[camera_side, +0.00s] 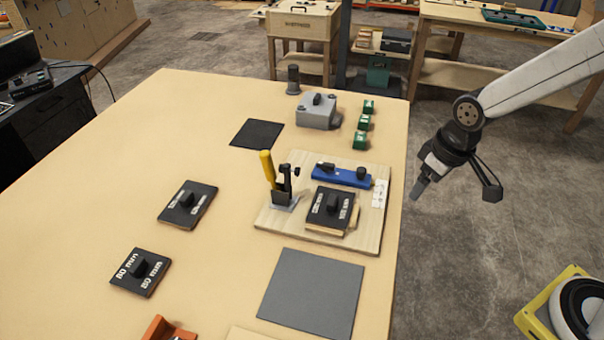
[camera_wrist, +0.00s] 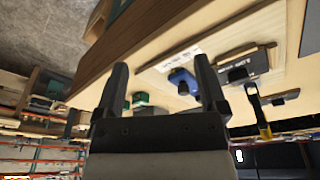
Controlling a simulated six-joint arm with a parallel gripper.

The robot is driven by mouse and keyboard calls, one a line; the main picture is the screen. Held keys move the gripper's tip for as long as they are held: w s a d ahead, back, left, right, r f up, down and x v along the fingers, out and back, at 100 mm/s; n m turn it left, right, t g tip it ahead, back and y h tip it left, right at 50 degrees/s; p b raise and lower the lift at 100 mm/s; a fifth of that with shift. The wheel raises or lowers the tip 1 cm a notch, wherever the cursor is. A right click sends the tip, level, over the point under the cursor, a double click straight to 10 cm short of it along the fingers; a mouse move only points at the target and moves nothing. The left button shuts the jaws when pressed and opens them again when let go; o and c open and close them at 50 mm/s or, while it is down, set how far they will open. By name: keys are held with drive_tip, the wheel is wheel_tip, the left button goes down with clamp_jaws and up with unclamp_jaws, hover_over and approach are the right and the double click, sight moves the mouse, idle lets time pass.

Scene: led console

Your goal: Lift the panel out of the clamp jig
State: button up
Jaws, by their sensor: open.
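The clamp jig is a light wooden board (camera_side: 272,230) near the table's right edge. On it, a black panel (camera_side: 324,221) with a raised knob and white lettering lies on a wooden piece. A toggle clamp with a yellow handle (camera_side: 267,165) stands at the panel's left, handle nearly upright; I cannot tell whether it presses on the panel. A blue bar (camera_side: 330,175) lies behind the panel. The wrist view shows the panel (camera_wrist: 257,66), blue bar (camera_wrist: 183,77) and clamp handle (camera_wrist: 262,118). My gripper (camera_side: 420,188) is open and empty, right of the board, beyond the table edge (camera_wrist: 160,64).
Two black plates with knobs (camera_side: 140,272) (camera_side: 178,213) lie at the left. A grey mat (camera_side: 312,290) lies in front of the jig, a dark mat (camera_side: 257,134) behind it. A grey box (camera_side: 315,117) and green blocks (camera_side: 363,123) stand at the back. An orange object (camera_side: 165,330) is at the front.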

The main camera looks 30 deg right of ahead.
drive_tip(key=w+a+r+n, duration=0.2)
drive_tip(key=w+a+n, duration=0.1)
drive_tip(key=w+a, duration=0.3)
drive_tip(key=r+n+g, duration=0.1)
drive_tip(key=n, duration=0.3)
hover_over(332, 199)
drive_tip(key=shift+s+d+y, duration=0.3)
drive_tip(key=shift+s+d, duration=0.1)
drive_tip(key=shift+s, duration=0.05)
drive_tip(key=shift+f, duration=0.1)
drive_tip(key=shift+w+f, duration=0.15)
drive_tip(key=shift+f, duration=1)
drive_tip(key=shift+a+f, duration=0.1)
drive_tip(key=shift+f, duration=0.05)
drive_tip(key=shift+w+a+f, duration=0.15)
drive_tip(key=shift+f, duration=1.05)
drive_tip(key=shift+w+a+f, duration=0.1)
drive_tip(key=shift+f, duration=1.1)
